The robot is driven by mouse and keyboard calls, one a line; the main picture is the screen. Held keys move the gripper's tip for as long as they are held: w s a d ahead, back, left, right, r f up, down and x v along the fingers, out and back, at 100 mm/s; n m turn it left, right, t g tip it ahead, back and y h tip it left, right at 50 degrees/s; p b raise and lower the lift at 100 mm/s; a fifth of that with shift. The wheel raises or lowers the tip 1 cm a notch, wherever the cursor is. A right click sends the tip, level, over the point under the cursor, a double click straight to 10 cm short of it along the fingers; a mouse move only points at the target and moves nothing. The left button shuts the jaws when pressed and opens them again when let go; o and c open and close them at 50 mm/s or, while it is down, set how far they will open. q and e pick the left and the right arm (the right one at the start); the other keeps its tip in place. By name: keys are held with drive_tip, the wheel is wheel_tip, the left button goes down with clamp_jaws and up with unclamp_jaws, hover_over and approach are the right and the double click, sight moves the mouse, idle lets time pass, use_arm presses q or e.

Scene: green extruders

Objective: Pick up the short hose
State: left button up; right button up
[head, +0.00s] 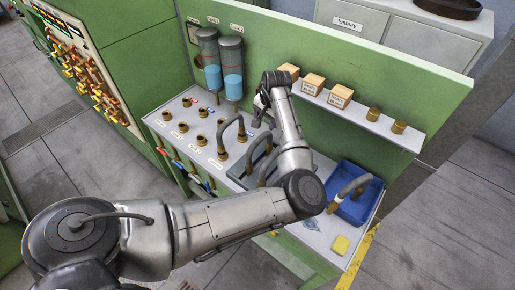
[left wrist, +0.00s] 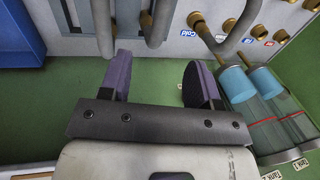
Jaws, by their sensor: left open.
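Several grey bent hoses with brass ends are in the head view. One hose (head: 223,135) arches over the white panel's fittings, another hose (head: 262,140) is at the grey tray (head: 236,173), and a third hose (head: 352,187) is at the blue bin (head: 371,207). I cannot tell for sure which is the short hose. My left gripper (head: 262,103) is above the panel's back, near the green wall. In the left wrist view my left gripper (left wrist: 158,75) is open and empty, its purple fingers apart, with grey hoses (left wrist: 103,25) just beyond them. My right gripper is not visible.
Two tanks with blue liquid (head: 232,80) stand left of my gripper. A shelf (head: 362,120) with small boxes (head: 313,83) and brass caps (head: 373,114) is on the green wall to the right. A yellow sponge (head: 340,245) lies at the panel's front right.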

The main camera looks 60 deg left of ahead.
use_arm(q)
hover_over(260, 138)
drive_tip(key=d, duration=0.1)
wheel_tip(260, 138, down, 7)
drive_tip(key=shift+d+f+p, duration=0.1)
drive_tip(key=shift+d+p, duration=0.05)
drive_tip(key=shift+p, duration=0.25)
drive_tip(key=shift+f, duration=0.65)
drive_tip(key=f, duration=0.1)
drive_tip(key=a+f+p, duration=0.1)
drive_tip(key=f, duration=0.1)
drive_tip(key=shift+s+a+f, duration=0.1)
drive_tip(key=shift+a+f, duration=0.05)
drive_tip(key=shift+f, duration=0.8)
drive_tip(key=shift+a, duration=0.1)
drive_tip(key=c, duration=0.9)
clamp_jaws()
